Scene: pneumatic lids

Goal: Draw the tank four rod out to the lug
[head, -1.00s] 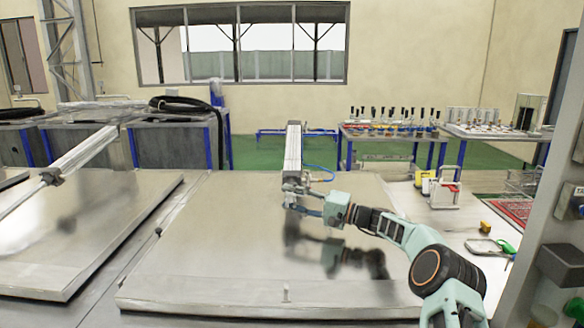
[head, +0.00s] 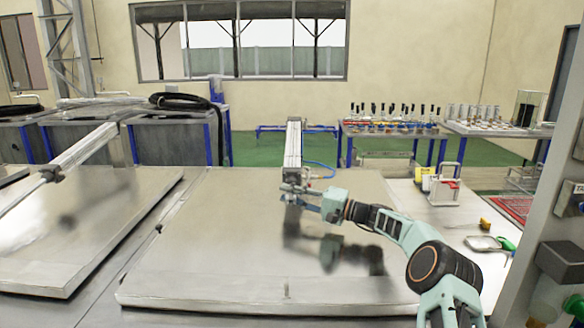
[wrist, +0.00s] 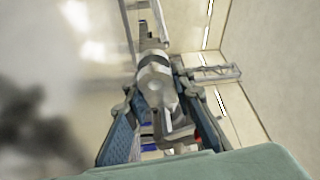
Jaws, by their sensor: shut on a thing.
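A grey pneumatic cylinder (head: 293,145) lies above the far part of the middle metal lid (head: 215,250), its near end toward me. My gripper (head: 297,199) is at that near end in the head view. In the wrist view my gripper (wrist: 165,118) has its two blue-padded fingers on either side of the grey rod end (wrist: 158,82), shut on it. The finger contact is partly hidden. A small upright tab, seemingly the lug (head: 287,289), stands near the lid's front edge, well apart from my gripper. Tank numbers are not readable.
Another lid (head: 75,235) with its own cylinder (head: 85,148) is at the left. A blue hose (head: 320,166) loops beside the cylinder.

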